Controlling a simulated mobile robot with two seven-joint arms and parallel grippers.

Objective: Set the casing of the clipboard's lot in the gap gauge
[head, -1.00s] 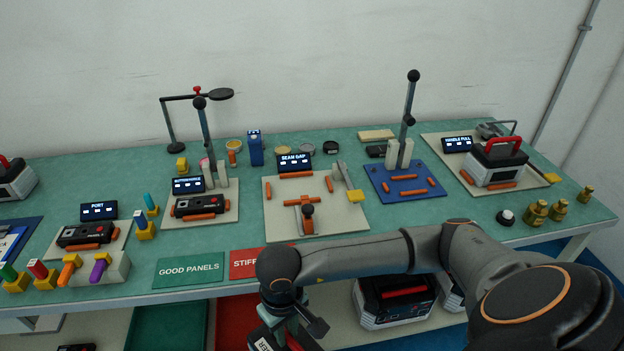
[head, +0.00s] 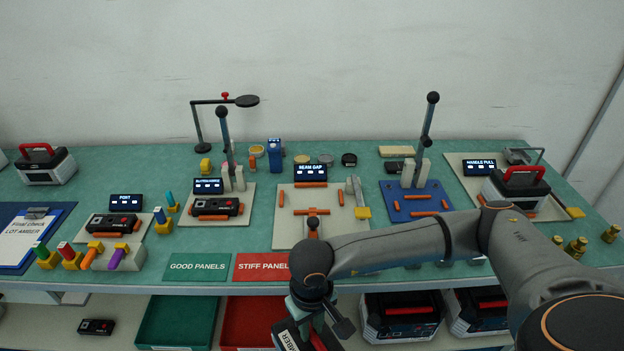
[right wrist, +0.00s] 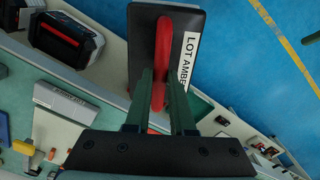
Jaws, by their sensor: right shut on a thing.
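My right gripper (head: 314,318) is shut on the red handle of a dark casing labelled LOT AMBER (right wrist: 189,60), as the right wrist view shows. In the head view the casing (head: 290,338) is at the bottom edge, in front of the bench and mostly cut off. The clipboard (head: 37,212) at the far left reads Final check, LOT AMBER. The gap gauge (head: 285,232), with a SEAM GAP display (head: 311,172), is a pale plate with orange locating bars and a clamp. No casing is on it; my arm covers its front right corner. My left gripper is out of view.
Green GOOD PANELS (head: 197,267) and red STIFF PANELS (head: 262,267) signs lie at the bench front. A blue fixture (head: 440,193) with a tall lever stands right of the gauge. More casings (head: 400,318) are on the shelf below.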

